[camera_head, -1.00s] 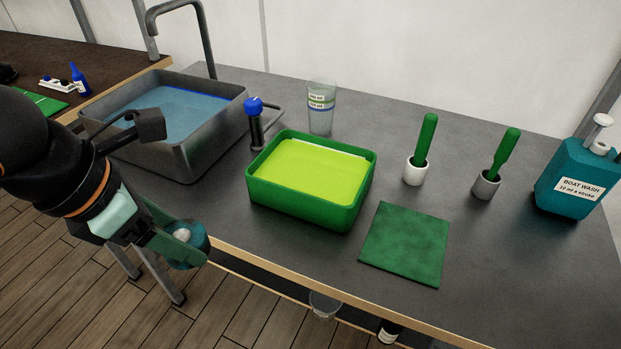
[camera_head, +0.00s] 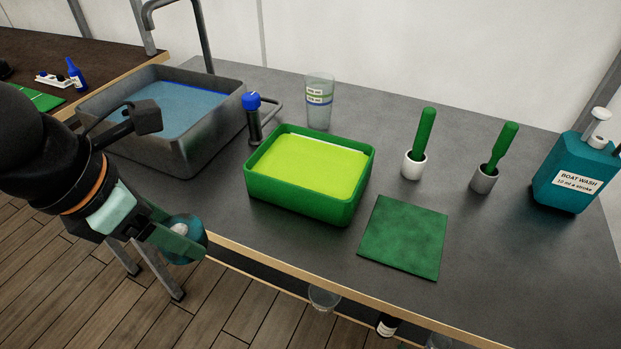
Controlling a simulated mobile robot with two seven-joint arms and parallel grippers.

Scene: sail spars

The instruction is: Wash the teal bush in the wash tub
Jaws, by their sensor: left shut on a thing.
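My left gripper (camera_head: 178,238) comes in from the left and is shut on the teal bush (camera_head: 198,240), a short round teal piece with a pale middle. The fingers hide part of the bush. It is held in front of the counter's front edge, over the wooden floor. A green tub (camera_head: 300,206), which looks like the wash tub, stands on the counter to the right of the bush and holds yellow-green liquid (camera_head: 312,166). The bush is apart from the tub. My right gripper is not in view.
A grey basin (camera_head: 195,152) with blue water and a tap stands behind my left arm. A blue-capped item (camera_head: 253,118) and a clear cup (camera_head: 319,102) stand behind the tub. A green cloth (camera_head: 403,237), two green-handled tools in holders (camera_head: 414,165) and a teal BOAT WASH bottle (camera_head: 575,172) are to the right.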

